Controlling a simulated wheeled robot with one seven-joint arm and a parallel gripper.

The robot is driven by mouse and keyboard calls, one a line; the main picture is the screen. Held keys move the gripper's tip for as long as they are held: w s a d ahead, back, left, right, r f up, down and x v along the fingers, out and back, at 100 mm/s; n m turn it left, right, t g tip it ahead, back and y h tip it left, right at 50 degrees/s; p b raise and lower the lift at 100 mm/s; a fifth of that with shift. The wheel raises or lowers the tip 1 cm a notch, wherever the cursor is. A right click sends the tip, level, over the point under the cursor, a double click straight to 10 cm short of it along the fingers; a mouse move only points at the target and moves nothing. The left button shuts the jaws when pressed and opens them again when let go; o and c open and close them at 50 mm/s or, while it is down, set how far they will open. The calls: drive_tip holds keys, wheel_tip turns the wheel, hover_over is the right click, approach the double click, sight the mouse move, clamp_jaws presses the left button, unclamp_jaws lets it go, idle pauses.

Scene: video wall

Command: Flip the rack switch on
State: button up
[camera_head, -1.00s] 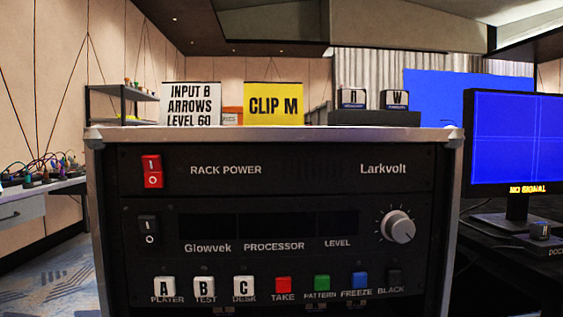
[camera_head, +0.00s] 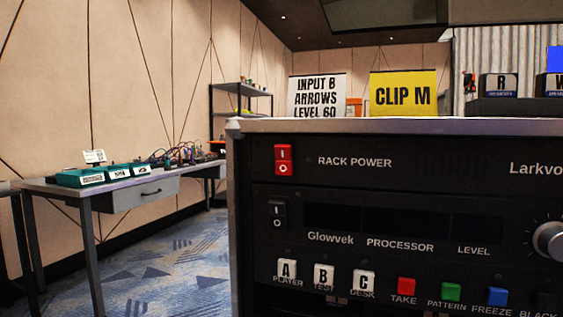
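The red rack power switch (camera_head: 283,160) is on the upper left of the black rack front, left of the words RACK POWER. It is a rocker marked I above and O below; I cannot tell for sure which half is pressed in. Below it is a black rocker switch (camera_head: 277,215) on the Glowvek processor panel, whose display windows (camera_head: 390,222) are dark. My gripper is not in view.
The rack case (camera_head: 400,125) fills the right side, with A, B, C and coloured buttons (camera_head: 406,287) low down and a knob (camera_head: 549,242) at right. Signs (camera_head: 403,94) stand on top. A table (camera_head: 150,190) with teal boxes stands left. Carpet (camera_head: 160,265) between is clear.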

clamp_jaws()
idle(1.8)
